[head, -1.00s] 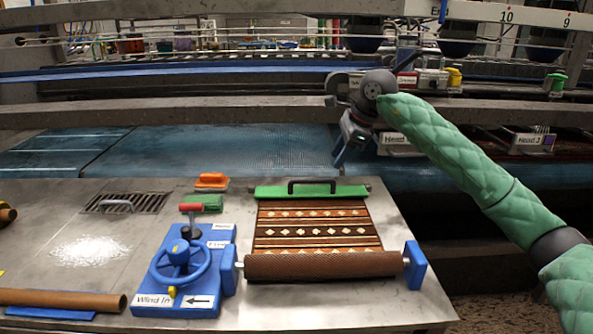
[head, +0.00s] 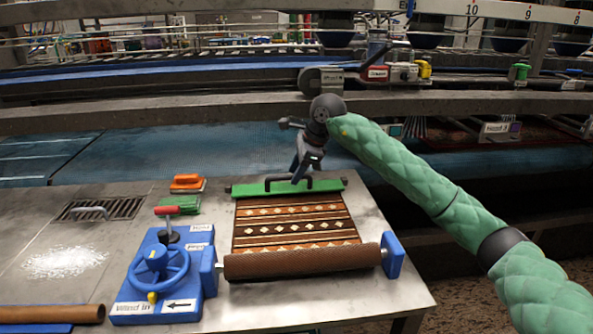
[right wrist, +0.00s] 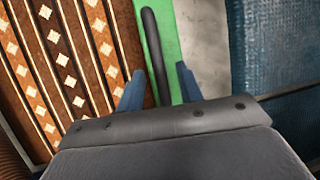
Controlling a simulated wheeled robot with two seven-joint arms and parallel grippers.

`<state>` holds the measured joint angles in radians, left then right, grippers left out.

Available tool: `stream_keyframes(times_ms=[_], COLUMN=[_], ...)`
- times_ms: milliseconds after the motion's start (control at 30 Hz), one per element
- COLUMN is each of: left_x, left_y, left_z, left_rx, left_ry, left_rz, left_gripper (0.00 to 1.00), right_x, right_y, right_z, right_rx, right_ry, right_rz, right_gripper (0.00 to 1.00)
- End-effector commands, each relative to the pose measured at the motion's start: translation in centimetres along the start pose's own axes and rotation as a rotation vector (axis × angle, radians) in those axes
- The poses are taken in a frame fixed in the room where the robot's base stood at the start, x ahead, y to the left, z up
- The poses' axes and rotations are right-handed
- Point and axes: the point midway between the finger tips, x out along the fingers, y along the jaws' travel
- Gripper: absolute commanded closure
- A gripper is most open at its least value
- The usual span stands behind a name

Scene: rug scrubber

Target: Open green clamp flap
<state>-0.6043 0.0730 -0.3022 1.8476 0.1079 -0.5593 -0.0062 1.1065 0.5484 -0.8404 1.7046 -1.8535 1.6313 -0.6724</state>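The green clamp flap (head: 248,189) lies flat across the far end of the patterned rug (head: 297,226), with a black handle (head: 270,183) on top. My right gripper (head: 299,176) is just above the right part of the handle, pointing down. In the right wrist view its two blue fingers (right wrist: 158,84) are spread apart. The black handle (right wrist: 151,40) runs between them over the green flap (right wrist: 169,30), without visible finger contact. The gripper body hides the handle's near end there. My left gripper is not in view.
A rolled rug part (head: 300,262) sits on a blue-ended roller at the front. A blue wheel crank (head: 158,267), a green brush (head: 184,206) and an orange brush (head: 187,182) stand left of the rug. A grey beam (head: 150,113) crosses behind the table.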

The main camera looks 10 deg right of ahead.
Motion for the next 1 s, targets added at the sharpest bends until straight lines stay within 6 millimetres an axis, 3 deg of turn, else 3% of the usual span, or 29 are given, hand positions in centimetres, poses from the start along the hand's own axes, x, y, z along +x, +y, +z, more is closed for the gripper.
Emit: stream_keyframes(times_ms=[100,300,867,1000], left_x=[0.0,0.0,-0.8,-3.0], left_y=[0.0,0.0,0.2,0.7], left_z=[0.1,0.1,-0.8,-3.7], left_rx=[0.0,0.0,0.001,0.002], left_ry=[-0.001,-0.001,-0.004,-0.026], left_rz=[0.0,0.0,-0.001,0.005], left_gripper=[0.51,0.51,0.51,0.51], right_x=[0.0,0.0,-0.8,-1.0], right_y=[0.0,0.0,-1.2,-2.1], right_z=[0.0,0.0,0.2,0.4], right_rx=[0.0,0.0,0.049,0.088], right_ry=[0.0,0.0,0.001,0.0], right_rz=[0.0,0.0,0.111,0.205], right_gripper=[0.64,1.0,1.0,1.0])
